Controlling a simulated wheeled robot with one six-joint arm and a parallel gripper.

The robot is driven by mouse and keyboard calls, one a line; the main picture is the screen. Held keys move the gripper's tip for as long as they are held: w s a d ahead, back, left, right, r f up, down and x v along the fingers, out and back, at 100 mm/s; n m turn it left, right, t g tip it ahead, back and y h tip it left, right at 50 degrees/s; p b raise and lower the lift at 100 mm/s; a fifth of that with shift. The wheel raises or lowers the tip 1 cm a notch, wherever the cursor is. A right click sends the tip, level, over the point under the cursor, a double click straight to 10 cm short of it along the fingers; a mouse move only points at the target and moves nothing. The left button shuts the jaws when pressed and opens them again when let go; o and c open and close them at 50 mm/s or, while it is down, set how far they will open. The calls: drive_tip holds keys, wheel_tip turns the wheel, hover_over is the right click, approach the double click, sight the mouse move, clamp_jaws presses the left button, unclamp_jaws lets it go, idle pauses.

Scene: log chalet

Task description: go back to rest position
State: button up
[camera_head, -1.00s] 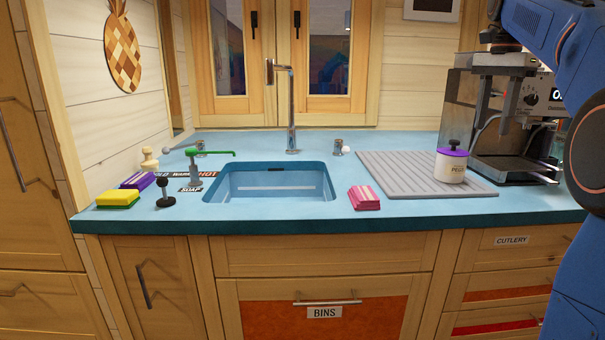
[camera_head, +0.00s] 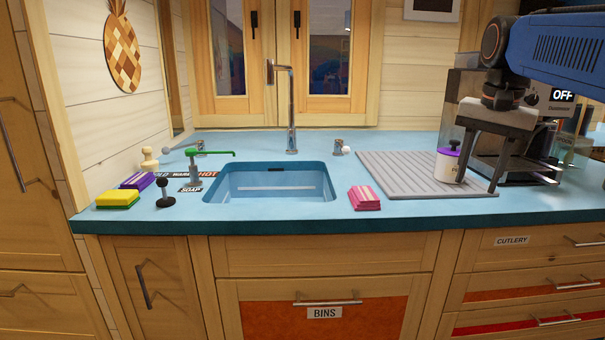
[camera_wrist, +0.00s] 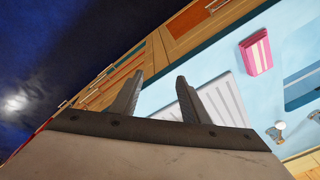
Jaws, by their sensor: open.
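My gripper (camera_head: 484,170) hangs at the right, in front of the coffee machine, with its two dark fingers pointing down and spread apart. It is open and nothing shows between the fingers in the wrist view (camera_wrist: 158,98). A white jar with a purple lid (camera_head: 446,165) stands upright on the right part of the grey drainboard (camera_head: 395,176). In the head view one finger overlaps the jar's right edge; I cannot tell whether they touch. In the wrist view the jar is not visible.
The coffee machine (camera_head: 555,110) stands behind my arm. The sink (camera_head: 268,183) is in the middle of the blue counter, with a tall tap (camera_head: 291,110). A pink sponge stack (camera_head: 364,198) lies near the front edge. A yellow sponge (camera_head: 118,199) lies at left.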

drive_tip(key=s+a+f+n+t, duration=0.1)
drive_tip(key=s+a+f+n, duration=0.2)
drive_tip(key=s+f, duration=0.6)
drive_tip(key=s+a+f+n+t, duration=0.2)
drive_tip(key=s+a+f+n, duration=0.2)
drive_tip(key=s+f, duration=0.6)
wheel_tip(320, 180, down, 8)
drive_tip(key=shift+s+r+n, duration=0.15)
drive_tip(key=shift+s+n, duration=0.05)
drive_tip(key=shift+n, duration=0.5)
drive_tip(key=shift+a, duration=0.1)
